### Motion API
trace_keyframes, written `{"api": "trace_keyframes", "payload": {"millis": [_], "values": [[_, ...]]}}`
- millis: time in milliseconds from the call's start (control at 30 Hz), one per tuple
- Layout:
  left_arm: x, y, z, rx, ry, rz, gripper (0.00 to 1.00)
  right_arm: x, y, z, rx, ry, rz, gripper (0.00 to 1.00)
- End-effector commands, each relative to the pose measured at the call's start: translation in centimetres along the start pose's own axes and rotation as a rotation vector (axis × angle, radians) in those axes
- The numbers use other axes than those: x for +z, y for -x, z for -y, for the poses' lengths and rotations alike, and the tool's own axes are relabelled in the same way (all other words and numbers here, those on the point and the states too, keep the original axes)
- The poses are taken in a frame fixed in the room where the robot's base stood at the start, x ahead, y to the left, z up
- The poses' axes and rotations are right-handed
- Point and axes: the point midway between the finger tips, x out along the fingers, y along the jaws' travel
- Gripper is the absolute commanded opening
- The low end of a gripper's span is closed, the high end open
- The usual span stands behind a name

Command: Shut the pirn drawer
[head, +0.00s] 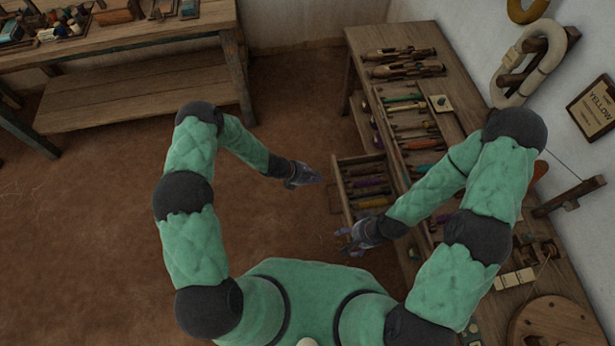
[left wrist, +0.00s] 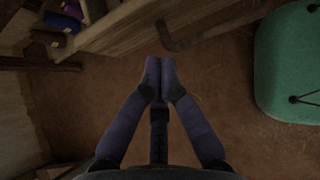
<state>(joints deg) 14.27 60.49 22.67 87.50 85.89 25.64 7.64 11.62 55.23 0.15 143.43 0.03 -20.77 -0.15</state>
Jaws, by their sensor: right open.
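The pirn drawer (head: 340,190) stands pulled out from the left side of the wooden bench at right in the head view. Several coloured pirns (head: 369,184) lie in it. In the left wrist view, a wooden panel that looks like the drawer's front (left wrist: 125,32) runs across the top, with a dark bar along it. My left gripper (head: 318,178) is just left of the drawer front, apart from it as far as I can tell. Its fingertips (left wrist: 159,62) meet with nothing between them. My right gripper (head: 342,243) is open and empty, below the drawer's near front corner.
The bench top (head: 385,35) carries wooden shuttles (head: 405,62) and a rack of coloured pirns. A second table (head: 150,42) with a lower shelf stands at upper left. The brown floor (head: 100,200) left of the drawer is clear. A round wooden disc (head: 555,325) lies at lower right.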

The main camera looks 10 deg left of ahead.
Motion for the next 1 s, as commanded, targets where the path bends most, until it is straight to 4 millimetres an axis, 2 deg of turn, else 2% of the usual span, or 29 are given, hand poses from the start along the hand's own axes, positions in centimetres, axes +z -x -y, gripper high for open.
{"api": "trace_keyframes", "payload": {"millis": [33,300,833,1000], "values": [[-0.1,-1.1,0.1,-0.002,-0.003,0.000,0.00,0.0,-0.4,-0.1,0.000,0.000,0.000,0.82],[2.4,-3.1,0.0,0.000,-0.003,-0.001,0.00,-0.1,-1.0,-0.3,0.000,0.000,0.000,0.82],[2.9,-3.5,0.0,0.000,-0.002,0.000,0.00,-0.1,-1.1,-0.4,0.000,0.000,-0.001,0.82],[3.7,-4.4,0.0,0.000,-0.005,0.000,0.00,-0.1,-1.4,-0.5,0.000,0.000,-0.001,0.82]]}}
